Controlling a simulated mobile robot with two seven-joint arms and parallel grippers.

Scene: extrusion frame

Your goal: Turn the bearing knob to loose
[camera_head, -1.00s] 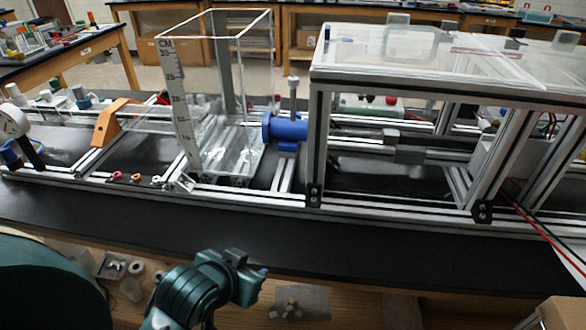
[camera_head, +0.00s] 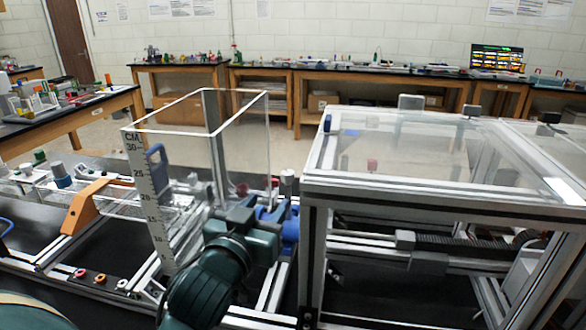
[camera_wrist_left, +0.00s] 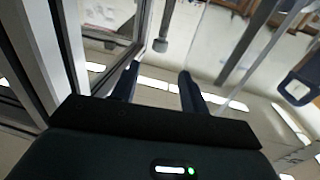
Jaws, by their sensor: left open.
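The blue bearing housing (camera_head: 289,232) stands between the clear box and the framed enclosure. A silver knob (camera_head: 287,181) on a short vertical post sits above it. My left gripper (camera_head: 258,208) is just left of the knob and housing in the head view, partly covering the housing; I cannot tell whether it touches. In the left wrist view the gripper (camera_wrist_left: 158,76) is open, with nothing between its fingers. A grey cap on a rod (camera_wrist_left: 160,45) shows beyond the fingertips; I cannot tell if it is the knob. My right gripper is not in view.
The clear box with a height scale (camera_head: 150,195) stands close to the left of my gripper. The aluminium-framed enclosure (camera_head: 312,255) with a clear top stands close on the right. An orange bracket (camera_head: 84,207) is farther left.

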